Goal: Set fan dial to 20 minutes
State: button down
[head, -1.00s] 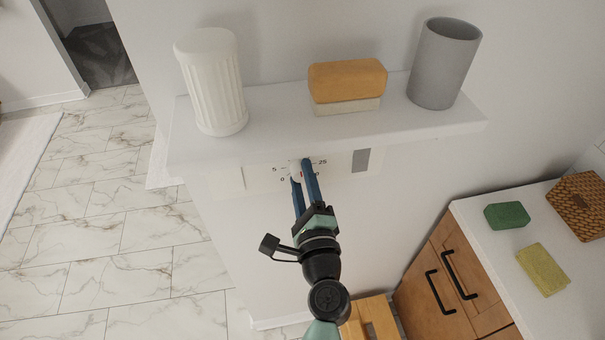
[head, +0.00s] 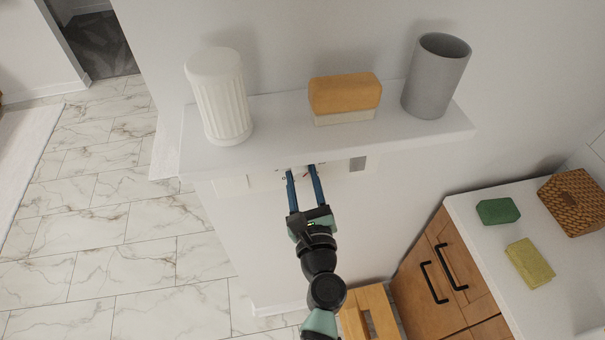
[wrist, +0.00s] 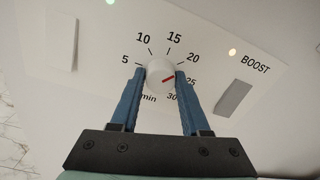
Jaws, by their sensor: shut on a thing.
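The fan dial (wrist: 155,68) is a round white knob with a red pointer line, on a white panel marked in minutes from 5 to 30. In the wrist view the red line points right and slightly up, towards the stretch between 20 and 25. My gripper (wrist: 160,78) is shut on the knob, one blue finger at its left and one at its right. The fingers hide the 0 mark and partly cover the 25. In the head view my gripper (head: 302,170) reaches the panel just below the shelf, and the knob is hard to make out.
A grey BOOST switch (wrist: 233,98) sits right of the dial. The shelf (head: 280,140) above holds a ribbed white jar (head: 220,98), an orange block (head: 345,93) on a pale base, and a grey cup (head: 436,78). A counter (head: 500,270) stands at lower right.

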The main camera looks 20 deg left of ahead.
jog(key=shift+m, duration=0.5)
jog(key=shift+c, duration=1.9)
grip_release()
jog(key=b+v, duration=0.2)
jog(key=v, duration=1.1)
